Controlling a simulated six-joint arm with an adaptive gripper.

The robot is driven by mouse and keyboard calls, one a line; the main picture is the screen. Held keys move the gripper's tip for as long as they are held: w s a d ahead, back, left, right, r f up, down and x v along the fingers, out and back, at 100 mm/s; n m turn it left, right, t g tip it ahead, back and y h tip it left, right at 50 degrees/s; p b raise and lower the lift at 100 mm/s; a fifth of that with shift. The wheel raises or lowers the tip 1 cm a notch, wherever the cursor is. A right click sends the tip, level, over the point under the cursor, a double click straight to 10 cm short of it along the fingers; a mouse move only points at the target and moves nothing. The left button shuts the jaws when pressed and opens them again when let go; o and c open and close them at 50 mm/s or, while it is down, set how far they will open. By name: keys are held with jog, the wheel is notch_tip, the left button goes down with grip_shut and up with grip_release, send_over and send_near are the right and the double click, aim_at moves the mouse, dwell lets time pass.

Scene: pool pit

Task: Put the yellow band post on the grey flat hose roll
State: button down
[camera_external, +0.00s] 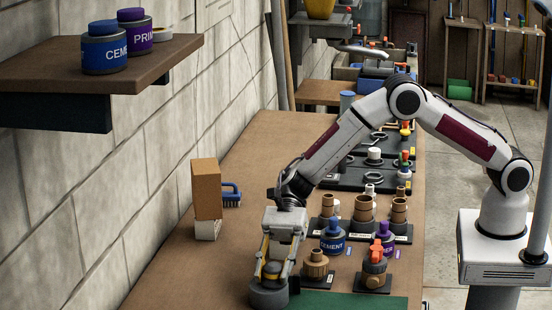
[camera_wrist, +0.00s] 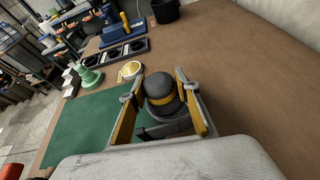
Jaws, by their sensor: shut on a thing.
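The yellow band post is dark grey with a rounded top and a yellow band; it stands between my fingers in the wrist view (camera_wrist: 160,88). My gripper (camera_external: 271,268) is shut on it, one finger on each side. In the external view the post is mostly hidden by the fingers. The grey flat hose roll (camera_external: 268,294) lies on the bench directly below the gripper, near the front edge of the picture. The post looks upright and over the roll; I cannot tell whether its bottom touches the roll.
A green mat (camera_external: 345,300) lies right of the roll. A brown threaded fitting (camera_external: 316,265), an orange-handled valve (camera_external: 375,265) and a blue cement can (camera_external: 333,238) stand close by on the right. A tan block (camera_external: 206,190) stands near the wall. The bench left of the roll is clear.

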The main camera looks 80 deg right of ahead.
jog(key=c, duration=1.5)
grip_release()
jog(key=shift+f, duration=0.1)
jog(key=shift+v, duration=0.85)
jog(key=v, duration=1)
jog(key=shift+d, duration=0.2)
jog(key=shift+r, duration=0.2)
